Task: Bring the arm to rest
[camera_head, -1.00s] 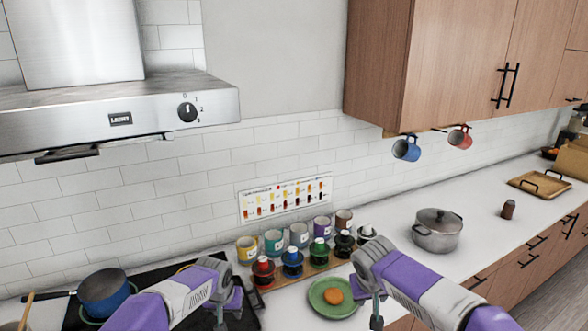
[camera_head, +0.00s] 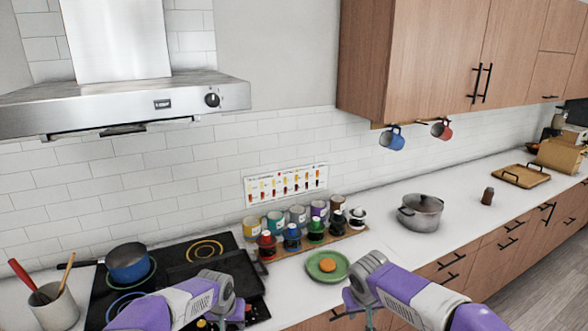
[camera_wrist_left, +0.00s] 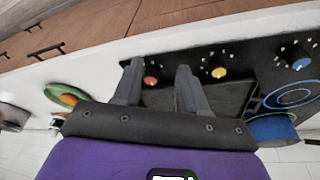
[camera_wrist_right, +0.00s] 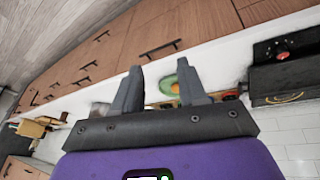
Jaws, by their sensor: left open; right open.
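My left gripper (camera_wrist_left: 158,88) is open and empty in the left wrist view, its two fingers apart in front of the stove's knob panel. In the head view my left arm comes in low over the black stove (camera_head: 185,262); its fingertips are hard to make out there. My right gripper (camera_wrist_right: 158,90) is open and empty in the right wrist view, with cabinet fronts and the counter edge beyond it. In the head view my right arm stands in front of the counter, just right of the green plate (camera_head: 318,275). Neither gripper holds anything.
An orange item (camera_head: 328,267) lies on the green plate. Several cans and bottles stand on a wooden board (camera_head: 276,255) by the wall. Mugs hang under the cupboard.

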